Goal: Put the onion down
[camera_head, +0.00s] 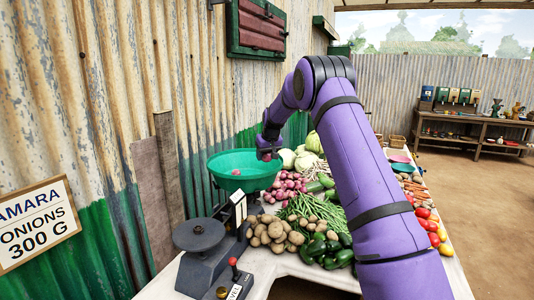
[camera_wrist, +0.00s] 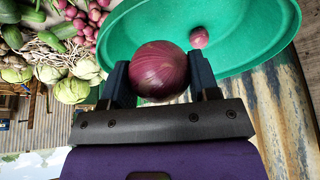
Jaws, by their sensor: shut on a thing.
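My gripper (camera_wrist: 160,82) is shut on a purple-red onion (camera_wrist: 159,68), with a dark finger on each side of it in the wrist view. In the head view my gripper (camera_head: 268,150) is at the green basin (camera_head: 240,160), near its right rim; the held onion is hard to make out there. The green basin fills the upper right of the wrist view (camera_wrist: 245,50). A second, smaller-looking onion (camera_wrist: 199,37) lies in the basin, and it also shows in the head view (camera_head: 236,172). I cannot tell how high the held onion is above the basin floor.
A scale with a dark round plate (camera_head: 199,235) stands in front of the basin. Potatoes (camera_head: 275,232), a pile of onions (camera_head: 285,188), cabbages and peppers crowd the table to the right. A corrugated wall (camera_head: 130,90) stands close on the left, with an onion sign (camera_head: 36,223).

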